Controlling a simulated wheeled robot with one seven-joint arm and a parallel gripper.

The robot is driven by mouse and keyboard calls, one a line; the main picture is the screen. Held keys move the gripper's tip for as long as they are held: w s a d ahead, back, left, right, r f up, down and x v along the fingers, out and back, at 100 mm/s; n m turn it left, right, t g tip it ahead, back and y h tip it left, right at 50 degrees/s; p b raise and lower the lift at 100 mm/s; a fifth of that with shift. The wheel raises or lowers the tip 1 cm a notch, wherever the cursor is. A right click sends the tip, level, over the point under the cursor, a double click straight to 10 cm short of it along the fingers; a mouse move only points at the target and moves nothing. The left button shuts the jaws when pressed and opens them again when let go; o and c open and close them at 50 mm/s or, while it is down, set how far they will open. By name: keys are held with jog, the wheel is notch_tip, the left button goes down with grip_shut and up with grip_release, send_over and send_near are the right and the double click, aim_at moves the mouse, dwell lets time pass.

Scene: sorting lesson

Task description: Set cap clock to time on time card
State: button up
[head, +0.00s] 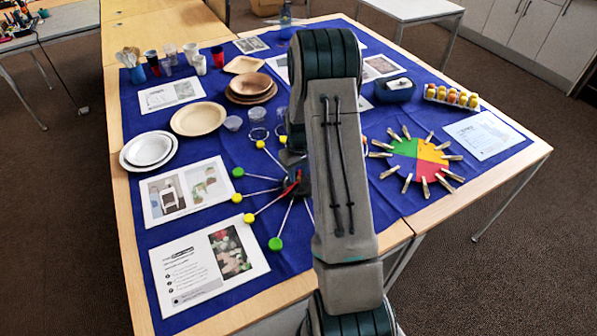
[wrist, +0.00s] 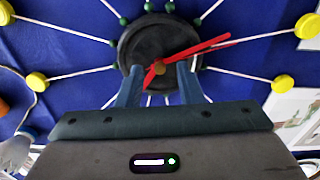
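The cap clock has a black round hub (wrist: 150,42) with white sticks ending in yellow and green caps. In the wrist view, its long red hand (wrist: 205,48) points right and slightly up, and its short red hand (wrist: 149,79) points down and slightly left. In the head view, the clock's left caps, such as a green cap (head: 276,244), show, but my arm hides much of the rest. My gripper (wrist: 158,72) is over the lower hub, its two blue fingers apart, with the short hand between them. Contact cannot be told. I cannot tell which card is the time card.
A blue cloth (head: 150,118) covers the table. Left of the clock lie a picture card (head: 187,191) and a text card (head: 208,265). Plates (head: 198,119) and cups stand behind. A coloured wheel with clothespins (head: 418,160) lies right of my arm.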

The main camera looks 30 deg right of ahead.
jog(key=shift+f, duration=0.25)
grip_shut()
